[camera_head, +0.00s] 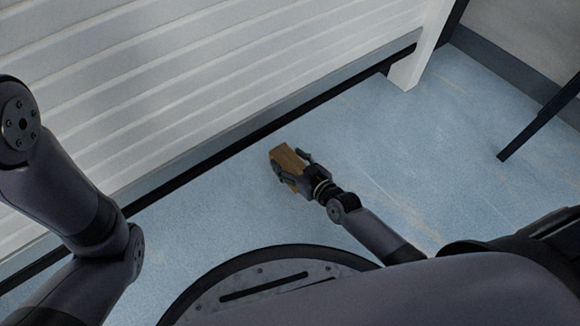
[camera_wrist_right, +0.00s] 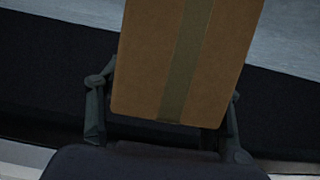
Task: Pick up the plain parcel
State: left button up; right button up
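The parcel (camera_head: 289,160) is a brown box between the fingers of my right gripper (camera_head: 290,168) in the head view. In the right wrist view the parcel (camera_wrist_right: 187,62) fills the upper middle, with a darker tape strip running along it and no label on the face that shows. The fingers of my right gripper (camera_wrist_right: 166,112) lie against both its sides, so the gripper is shut on it. The parcel appears held over the blue floor; its height is hard to tell. My left arm shows at the left of the head view, but its gripper is out of frame.
A white slatted wall (camera_head: 200,75) with a dark base edge runs diagonally behind the parcel. A white post (camera_head: 425,50) stands at its right end. A thin dark leg (camera_head: 540,127) is at the far right. The blue floor (camera_head: 420,150) between them is clear.

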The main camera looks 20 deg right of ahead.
jog(key=c, duration=0.9)
jog(key=shift+c, duration=0.5)
jog(key=shift+r, duration=0.1)
